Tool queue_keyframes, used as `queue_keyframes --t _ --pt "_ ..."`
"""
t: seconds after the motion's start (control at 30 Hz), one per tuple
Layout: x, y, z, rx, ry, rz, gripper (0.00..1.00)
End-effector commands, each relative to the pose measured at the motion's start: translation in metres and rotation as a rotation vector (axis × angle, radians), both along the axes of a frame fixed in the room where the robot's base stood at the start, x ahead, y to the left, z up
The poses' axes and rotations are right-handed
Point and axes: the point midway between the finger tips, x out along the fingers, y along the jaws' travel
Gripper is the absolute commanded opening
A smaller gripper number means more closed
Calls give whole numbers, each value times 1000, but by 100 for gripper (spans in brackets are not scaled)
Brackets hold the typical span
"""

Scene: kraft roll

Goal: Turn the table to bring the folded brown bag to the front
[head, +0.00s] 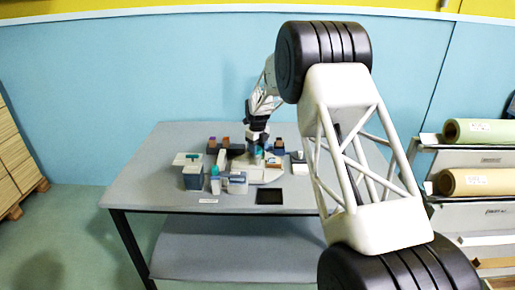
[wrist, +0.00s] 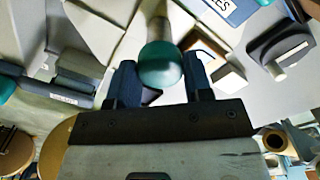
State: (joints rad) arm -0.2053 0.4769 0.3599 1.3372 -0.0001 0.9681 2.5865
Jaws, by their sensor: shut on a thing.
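My gripper (head: 257,148) is over the middle of the table (head: 165,150). In the wrist view its two blue-grey fingers (wrist: 160,85) stand on either side of a round teal knob (wrist: 160,65) on a pale post, and it is shut on that knob. A pale turntable (head: 266,176) lies beneath, partly hidden by the things on and around it; its cream surface also shows in the wrist view (wrist: 95,32). I cannot make out for certain which small item is the folded brown bag.
A blue-grey box (head: 192,178) and a teal-topped item (head: 215,182) stand at the left front. A dark flat pad (head: 270,197) lies near the front edge. A rack with a green roll (head: 480,131) and a brown roll (head: 475,181) stands right. The table's left end is clear.

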Motion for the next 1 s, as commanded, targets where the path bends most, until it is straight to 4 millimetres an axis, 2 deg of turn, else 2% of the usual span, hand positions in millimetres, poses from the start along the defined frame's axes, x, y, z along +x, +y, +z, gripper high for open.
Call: queue_keyframes --t 0.23,0.27,0.4,0.43,0.77,1.0 --pt "1 1 1 1 -2 1 4" --pt "1 1 1 1 -2 1 48" --pt "0 1 1 1 -2 1 69" --pt "0 1 1 1 -2 1 72" --pt "0 0 2 1 -1 1 72" --pt "1 0 17 0 -1 1 72"
